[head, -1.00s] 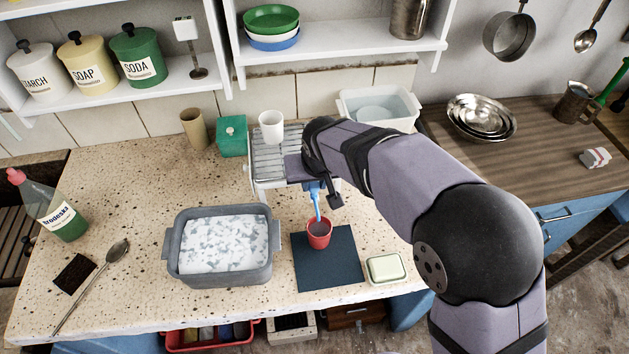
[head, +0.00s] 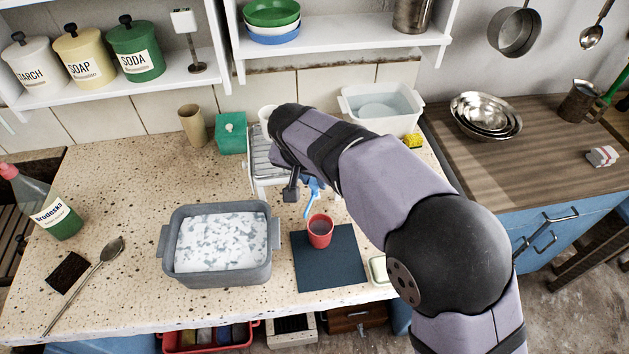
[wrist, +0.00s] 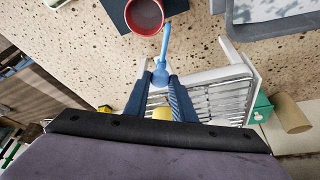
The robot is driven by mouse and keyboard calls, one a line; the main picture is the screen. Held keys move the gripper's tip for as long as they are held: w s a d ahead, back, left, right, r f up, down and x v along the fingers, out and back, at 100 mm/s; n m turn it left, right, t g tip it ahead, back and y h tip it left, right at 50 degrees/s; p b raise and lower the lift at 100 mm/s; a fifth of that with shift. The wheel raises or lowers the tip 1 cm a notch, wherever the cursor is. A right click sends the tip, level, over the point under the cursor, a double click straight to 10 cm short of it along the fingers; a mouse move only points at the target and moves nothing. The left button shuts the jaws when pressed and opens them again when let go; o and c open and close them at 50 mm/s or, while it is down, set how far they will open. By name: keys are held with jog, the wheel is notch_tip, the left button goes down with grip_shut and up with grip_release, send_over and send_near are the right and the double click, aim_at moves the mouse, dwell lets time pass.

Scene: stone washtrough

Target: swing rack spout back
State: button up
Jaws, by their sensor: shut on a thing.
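The metal dish rack (head: 262,172) stands on the speckled counter, partly hidden by my arm. Its light blue spout (head: 309,200) comes out at the front, its tip just left of and behind the red cup (head: 320,229). In the wrist view, the spout (wrist: 164,48) runs between my fingers toward the rim of the red cup (wrist: 144,14). My gripper (wrist: 163,88) is shut on the spout near its base, beside the rack (wrist: 213,98). In the head view my arm hides most of the grip.
The red cup stands on a dark mat (head: 335,268). A grey tub (head: 218,272) of suds is left of it, a soap dish (head: 378,268) right.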

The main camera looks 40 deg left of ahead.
jog(key=shift+a+m+h, duration=0.1)
jog(key=shift+m+h, duration=0.5)
jog(key=shift+m, duration=0.9)
jog(key=o, duration=1)
jog(key=shift+r, duration=0.1)
jog(key=shift+r, duration=0.1)
jog(key=shift+s+a+r+p, duration=0.2)
jog(key=shift+r+p, duration=0.35)
jog(key=shift+r, duration=0.25)
jog(key=shift+s+d+p+v, duration=0.2)
jog(key=shift+p+v, duration=0.65)
jog(key=shift+v, duration=0.65)
jog(key=shift+s+d+p+v, duration=0.15)
jog(key=shift+p+v, duration=0.7)
jog(key=shift+v, duration=0.65)
jog(key=shift+w+f, duration=0.1)
